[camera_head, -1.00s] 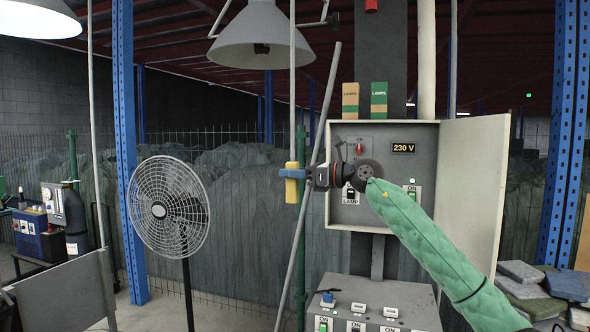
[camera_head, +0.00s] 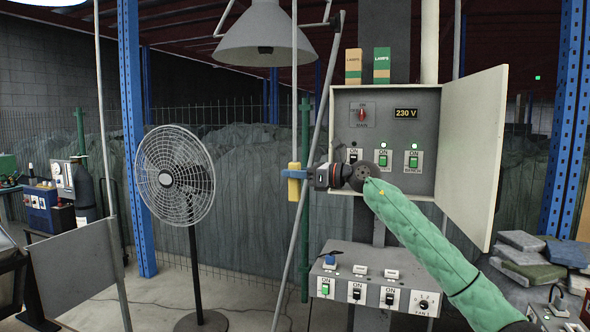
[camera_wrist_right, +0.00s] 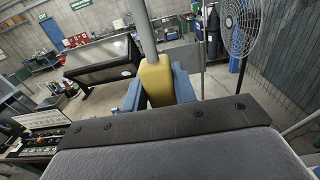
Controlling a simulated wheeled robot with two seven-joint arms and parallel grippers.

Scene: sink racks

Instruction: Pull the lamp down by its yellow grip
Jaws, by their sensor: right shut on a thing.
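The lamp (camera_head: 264,35) is a grey cone-shaped shade that hangs at the top of the head view. A thin pale rod runs down past it to the yellow grip (camera_head: 294,181). My right gripper (camera_head: 296,171) is shut on the yellow grip, with blue fingers around it. In the right wrist view the yellow grip (camera_wrist_right: 156,82) sits between the blue fingers, with the grey rod rising from it. My left gripper does not show.
An open switch cabinet (camera_head: 400,98) marked 230 V stands behind my right arm, with a switch panel (camera_head: 375,275) below. A standing fan (camera_head: 176,177) is left of the grip. A grey slanted pole (camera_head: 308,180) passes close beside my gripper.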

